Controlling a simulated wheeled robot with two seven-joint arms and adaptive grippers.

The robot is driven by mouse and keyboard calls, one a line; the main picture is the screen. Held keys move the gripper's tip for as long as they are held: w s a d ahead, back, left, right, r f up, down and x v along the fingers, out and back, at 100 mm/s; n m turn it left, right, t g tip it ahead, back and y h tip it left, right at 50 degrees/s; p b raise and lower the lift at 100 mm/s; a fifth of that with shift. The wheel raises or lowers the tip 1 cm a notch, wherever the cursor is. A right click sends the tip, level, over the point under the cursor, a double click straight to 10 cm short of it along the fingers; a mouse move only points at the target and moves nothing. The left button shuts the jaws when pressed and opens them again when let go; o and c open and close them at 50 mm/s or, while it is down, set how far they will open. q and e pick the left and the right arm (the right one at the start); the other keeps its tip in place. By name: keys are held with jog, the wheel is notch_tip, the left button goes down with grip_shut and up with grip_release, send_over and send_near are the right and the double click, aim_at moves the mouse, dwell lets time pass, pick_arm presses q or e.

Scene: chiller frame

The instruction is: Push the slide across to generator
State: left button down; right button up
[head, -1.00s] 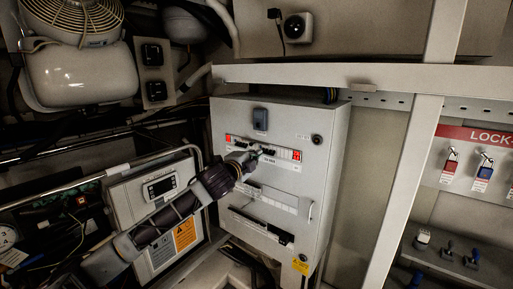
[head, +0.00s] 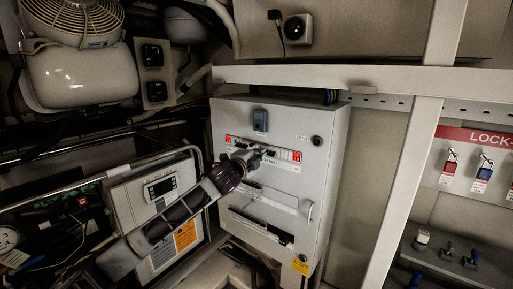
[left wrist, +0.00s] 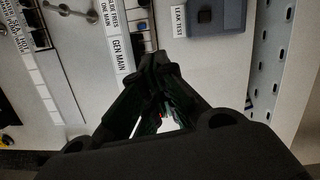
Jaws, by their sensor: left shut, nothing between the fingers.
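The grey switch panel (head: 230,210) fills the middle of the head view, with a breaker row (head: 285,152) across its upper part. My left gripper (head: 259,157) is shut and empty at this row, in front of its middle. In the left wrist view the shut fingertips (left wrist: 160,60) are close to the row, beside the "GEN MAIN" label (left wrist: 120,55). A blue part (left wrist: 142,26) and black switches show past the tips. I cannot clearly make out the slide; my gripper and arm cover part of the row. Contact with it cannot be told. My right gripper is not in view.
A blue-grey leak test unit (head: 260,120) sits just above the row. A metal door handle (head: 309,211) sticks out at the panel's right. A controller box (head: 160,187) stands left, behind my arm. A frame post (head: 405,190) rises right of the panel.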

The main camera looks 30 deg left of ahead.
aim_at(261, 144)
pick_arm(q)
jog(key=shift+w+a+p, duration=0.2)
jog(key=shift+w+p, duration=0.15)
jog(key=shift+w, duration=1.3)
jog(key=shift+w+a+p, duration=0.2)
jog(key=shift+w+p, duration=0.15)
jog(key=shift+w, duration=1.3)
jog(key=shift+w+a+f+p, duration=0.1)
jog(key=shift+a+f+p, duration=0.1)
jog(key=shift+a, duration=0.7)
jog(key=shift+w+a+f+p, duration=0.1)
jog(key=shift+a+f+p, duration=0.1)
jog(key=shift+a, duration=0.85)
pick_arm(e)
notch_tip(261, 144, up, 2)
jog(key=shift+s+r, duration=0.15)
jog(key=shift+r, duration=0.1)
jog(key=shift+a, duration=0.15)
pick_arm(q)
jog(key=shift+a, duration=0.1)
